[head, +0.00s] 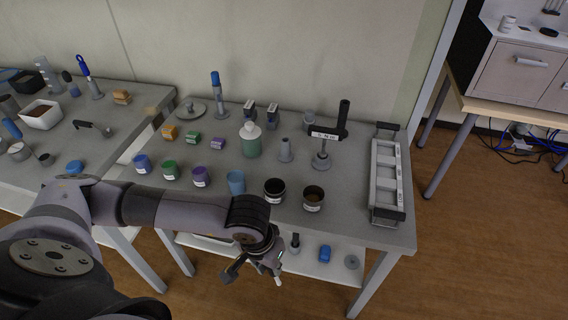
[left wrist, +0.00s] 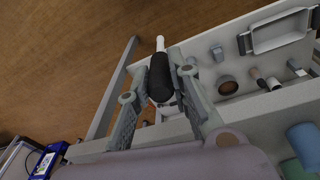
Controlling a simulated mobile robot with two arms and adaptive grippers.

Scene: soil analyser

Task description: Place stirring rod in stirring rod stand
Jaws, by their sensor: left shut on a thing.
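My left gripper (head: 256,262) is in front of the table's near edge, above the lower shelf. Its fingers (left wrist: 160,98) are shut on the stirring rod, which has a black handle (left wrist: 160,78) and a white tip (left wrist: 160,43). In the head view only the rod's white tip (head: 278,281) shows clearly, pointing down. A small grey stand (head: 285,152) with an upright neck, which looks like the stirring rod stand, is on the table, apart from the gripper and with nothing in it. My right gripper is not in view.
The table (head: 340,220) holds a green bottle (head: 250,141), several small pots, a dark-filled cup (head: 313,199), a labelled black-topped stand (head: 322,155) and a grey rack (head: 386,180) at right. The lower shelf (head: 305,263) holds small items. A second table (head: 85,130) adjoins at left.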

